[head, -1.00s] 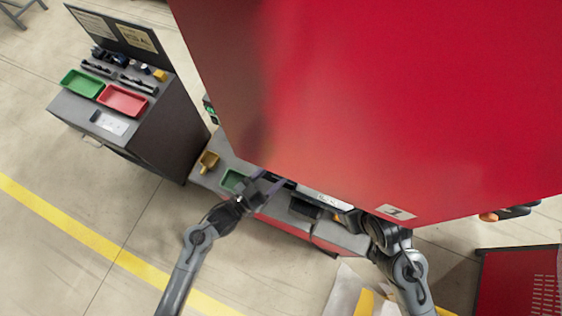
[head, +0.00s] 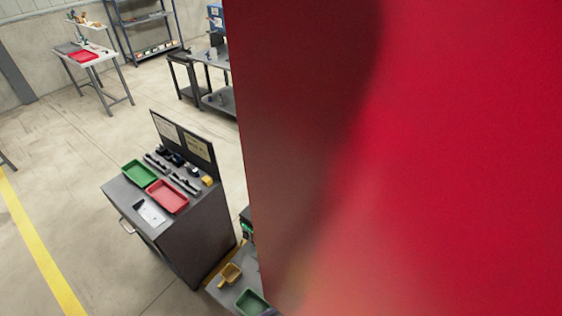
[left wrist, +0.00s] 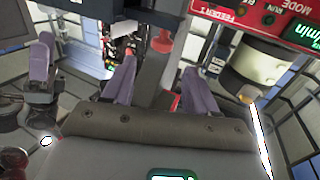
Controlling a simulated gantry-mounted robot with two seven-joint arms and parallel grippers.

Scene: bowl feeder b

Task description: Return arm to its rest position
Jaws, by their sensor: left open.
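Neither of my arms shows in the head view, where a large red panel (head: 420,150) covers the right side. In the left wrist view, my left gripper (left wrist: 158,70) has its two purple-grey fingers spread apart. Nothing shows gripped between them; a grey post-like part stands in the background behind the gap. Another purple-grey finger-like piece (left wrist: 41,60) on a dark mount shows at the far left of that view. It may be my right gripper, but I cannot tell its state.
In the left wrist view, a red panel marked FEEDER 1 (left wrist: 250,15) and a pale cylinder (left wrist: 258,62) are close on the right. In the head view, a grey cabinet (head: 195,245) holds a green tray (head: 139,173) and red tray (head: 167,197). Open floor lies left.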

